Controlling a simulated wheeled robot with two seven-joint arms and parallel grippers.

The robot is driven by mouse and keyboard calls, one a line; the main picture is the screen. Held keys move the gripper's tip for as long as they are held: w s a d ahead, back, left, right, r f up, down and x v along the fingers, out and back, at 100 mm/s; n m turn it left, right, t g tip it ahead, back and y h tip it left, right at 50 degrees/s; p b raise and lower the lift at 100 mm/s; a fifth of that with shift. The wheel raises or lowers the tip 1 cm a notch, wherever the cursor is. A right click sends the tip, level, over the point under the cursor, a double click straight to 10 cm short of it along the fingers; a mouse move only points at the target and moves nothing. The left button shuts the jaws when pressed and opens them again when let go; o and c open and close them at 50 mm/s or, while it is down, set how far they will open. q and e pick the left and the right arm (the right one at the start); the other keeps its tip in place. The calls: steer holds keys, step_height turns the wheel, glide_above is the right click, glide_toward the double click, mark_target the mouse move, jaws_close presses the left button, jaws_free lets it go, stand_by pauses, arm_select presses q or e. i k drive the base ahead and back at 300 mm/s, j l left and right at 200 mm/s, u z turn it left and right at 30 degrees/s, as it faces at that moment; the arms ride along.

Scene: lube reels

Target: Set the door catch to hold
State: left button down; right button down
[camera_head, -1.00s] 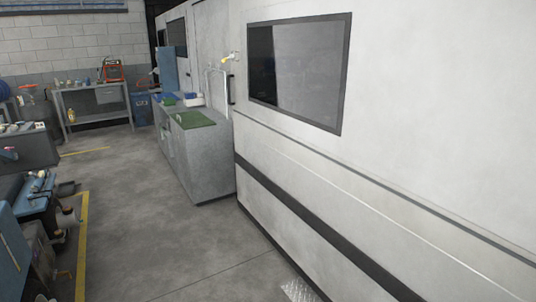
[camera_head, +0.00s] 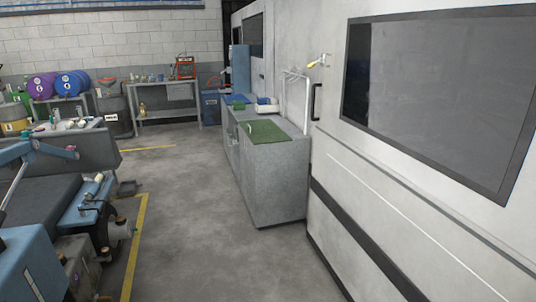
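A small yellow and white part (camera_head: 320,61) sticks out from the white wall panel, left of the dark window; it may be the door catch, but it is too small to tell its setting. A black upright handle (camera_head: 316,102) is on the panel just below it. The white panel (camera_head: 380,185) with the window (camera_head: 440,90) fills the right side. Neither of my grippers shows in the view.
A grey cabinet (camera_head: 270,185) with a green mat (camera_head: 264,132) stands against the wall ahead. Blue machinery (camera_head: 30,265) and a yellow floor line (camera_head: 134,250) are at left. The grey floor (camera_head: 195,220) between is clear. A workbench (camera_head: 165,108) stands at the back.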

mark_target(312, 65)
steer(key=i+z, duration=0.15)
steer(key=i, duration=0.4)
steer(key=i+j+z, duration=0.2)
steer(key=i, duration=0.35)
steer(key=i+j+z, duration=0.15)
steer(key=i, duration=0.35)
